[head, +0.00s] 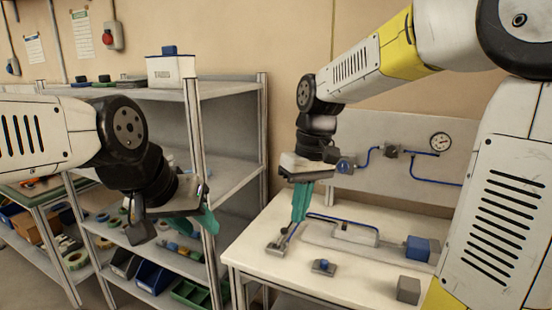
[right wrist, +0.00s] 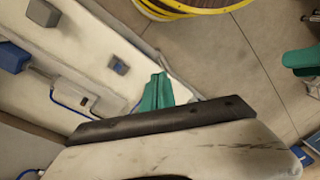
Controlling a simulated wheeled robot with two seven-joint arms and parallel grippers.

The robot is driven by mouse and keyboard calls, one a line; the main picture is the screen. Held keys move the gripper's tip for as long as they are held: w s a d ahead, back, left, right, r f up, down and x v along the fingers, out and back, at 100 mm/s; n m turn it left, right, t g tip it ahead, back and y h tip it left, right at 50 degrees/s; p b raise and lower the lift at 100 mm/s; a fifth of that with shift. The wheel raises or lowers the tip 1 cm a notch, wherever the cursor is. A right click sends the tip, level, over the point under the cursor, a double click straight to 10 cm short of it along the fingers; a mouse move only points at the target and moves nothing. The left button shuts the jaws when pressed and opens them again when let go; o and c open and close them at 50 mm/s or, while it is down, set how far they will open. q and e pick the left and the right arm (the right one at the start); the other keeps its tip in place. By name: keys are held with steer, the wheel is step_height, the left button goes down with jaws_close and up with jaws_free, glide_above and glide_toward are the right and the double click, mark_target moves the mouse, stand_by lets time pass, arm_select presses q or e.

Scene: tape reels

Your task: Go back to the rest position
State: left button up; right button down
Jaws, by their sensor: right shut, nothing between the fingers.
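My right gripper (head: 300,204) has teal fingers pointing down, together and empty, above the left part of the white workbench (head: 262,232). In the right wrist view its teal fingers (right wrist: 156,92) show close together with nothing between them. My left gripper (head: 208,222) hangs in front of the grey shelf rack. Its teal finger tip shows, but the gap between its fingers does not. Teal parts at the right edge of the right wrist view (right wrist: 300,60) look like my left gripper.
The shelf rack (head: 236,88) holds tape reels, blue bins and a green crate (head: 190,293). On the workbench are a small block with a blue knob (head: 323,267), a grey cube (head: 408,289) and a blue block (head: 417,248).

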steer(key=s+d+r+m+t, duration=0.2)
steer(key=s+d+m+t, duration=0.3)
steer(key=s+d, duration=0.4)
steer(key=shift+s+r+t+y, duration=0.2)
steer(key=shift+r+t+y, duration=0.1)
steer(key=shift+t, duration=0.4)
steer(key=shift+d, duration=0.1)
stand_by(1.9)
